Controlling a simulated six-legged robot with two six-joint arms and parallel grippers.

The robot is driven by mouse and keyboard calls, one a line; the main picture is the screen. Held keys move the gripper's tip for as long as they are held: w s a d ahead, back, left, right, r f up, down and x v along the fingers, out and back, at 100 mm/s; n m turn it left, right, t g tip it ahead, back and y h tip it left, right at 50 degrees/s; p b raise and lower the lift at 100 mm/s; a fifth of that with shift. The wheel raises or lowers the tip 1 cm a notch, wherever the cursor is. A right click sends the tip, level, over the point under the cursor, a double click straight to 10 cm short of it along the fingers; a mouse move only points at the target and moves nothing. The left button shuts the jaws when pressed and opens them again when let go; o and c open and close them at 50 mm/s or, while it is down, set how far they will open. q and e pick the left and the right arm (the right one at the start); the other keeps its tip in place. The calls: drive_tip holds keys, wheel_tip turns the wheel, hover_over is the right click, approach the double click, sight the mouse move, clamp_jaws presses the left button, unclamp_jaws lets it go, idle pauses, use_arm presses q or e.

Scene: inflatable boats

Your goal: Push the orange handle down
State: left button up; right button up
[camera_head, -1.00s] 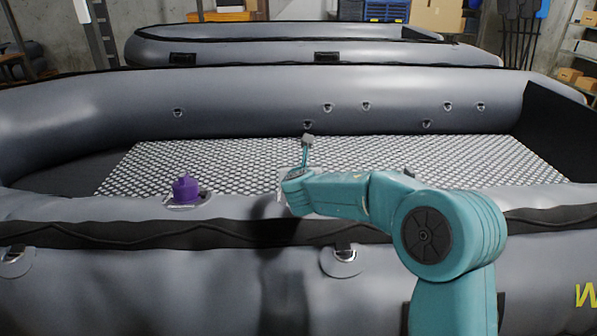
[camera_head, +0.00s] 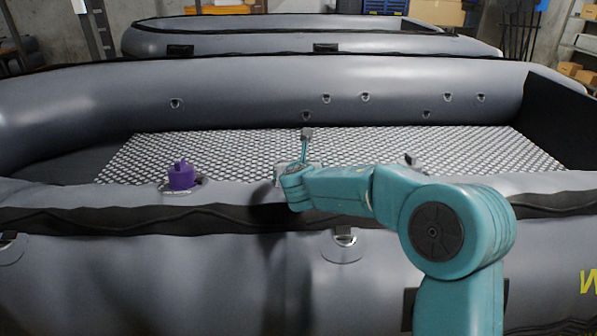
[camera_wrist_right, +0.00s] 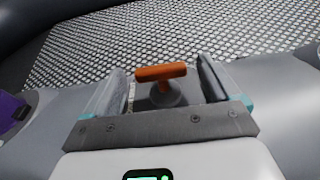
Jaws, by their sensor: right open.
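The orange handle (camera_wrist_right: 160,72) shows in the right wrist view as a short crossbar on a dark grey round base on the boat's tube. Its bar lies crosswise and looks raised above the base. My right gripper (camera_wrist_right: 165,85) is open, with one finger on each side of the handle and visible gaps between. I see no contact. In the head view my right arm (camera_head: 340,188) reaches over the near tube, and its wrist hides the handle. My left gripper is in neither view.
A purple fitting (camera_head: 181,177) sits on the near tube of the grey inflatable boat (camera_head: 90,270), left of my right wrist. It also shows at the left edge of the wrist view (camera_wrist_right: 10,112). A patterned floor (camera_head: 400,150) lies inside. Another boat (camera_head: 250,42) stands behind.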

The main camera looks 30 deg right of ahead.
drive_tip(key=b+v, duration=0.1)
drive_tip(key=v, duration=1.4)
drive_tip(key=shift+s+a+r, duration=0.15)
drive_tip(key=shift+s, duration=0.2)
